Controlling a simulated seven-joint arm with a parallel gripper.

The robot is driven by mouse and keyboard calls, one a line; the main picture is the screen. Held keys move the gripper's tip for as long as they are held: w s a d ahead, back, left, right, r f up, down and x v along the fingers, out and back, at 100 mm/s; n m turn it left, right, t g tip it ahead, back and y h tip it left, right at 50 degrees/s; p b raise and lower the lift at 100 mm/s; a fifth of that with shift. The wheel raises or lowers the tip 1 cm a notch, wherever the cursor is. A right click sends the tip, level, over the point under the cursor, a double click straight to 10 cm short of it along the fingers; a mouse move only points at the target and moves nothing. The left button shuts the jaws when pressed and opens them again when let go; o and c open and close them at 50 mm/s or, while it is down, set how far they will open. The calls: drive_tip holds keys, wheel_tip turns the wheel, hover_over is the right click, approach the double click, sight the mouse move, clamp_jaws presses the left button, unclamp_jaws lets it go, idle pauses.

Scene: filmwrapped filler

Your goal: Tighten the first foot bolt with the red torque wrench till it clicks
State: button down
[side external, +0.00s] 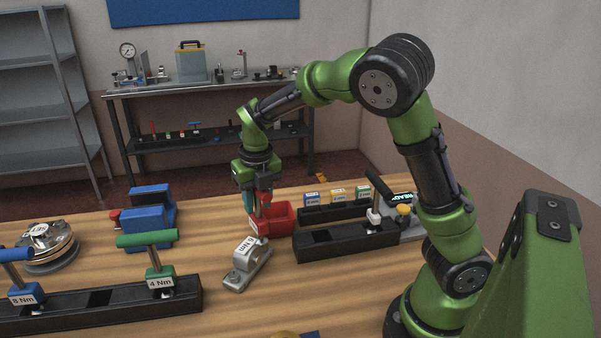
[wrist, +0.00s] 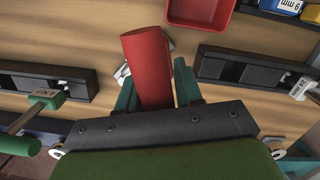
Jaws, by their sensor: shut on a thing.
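My gripper (side external: 257,206) points down just behind a small grey metal foot (side external: 243,268) in the side view. In the wrist view my gripper (wrist: 156,88) is shut on a thick red handle (wrist: 147,62), which I take to be the red torque wrench. It stands out between the green fingers and hides what lies under it. Bits of grey metal show on both sides of the handle. The foot carries a white label that I cannot read surely. The wrench's lower end and the bolt are hidden, so I cannot tell whether they touch.
A black rack (side external: 187,293) at front left holds blue 8 Nm and green 4 Nm wrenches, with an empty slot between. A red tray (side external: 287,216) is close behind my gripper. Another rack (side external: 335,244) with a black-handled tool stands right. Bare table lies front of the foot.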

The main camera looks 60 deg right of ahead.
drive_tip(key=shift+r, duration=0.1)
drive_tip(key=shift+n, duration=0.3)
drive_tip(key=shift+r, duration=2.95)
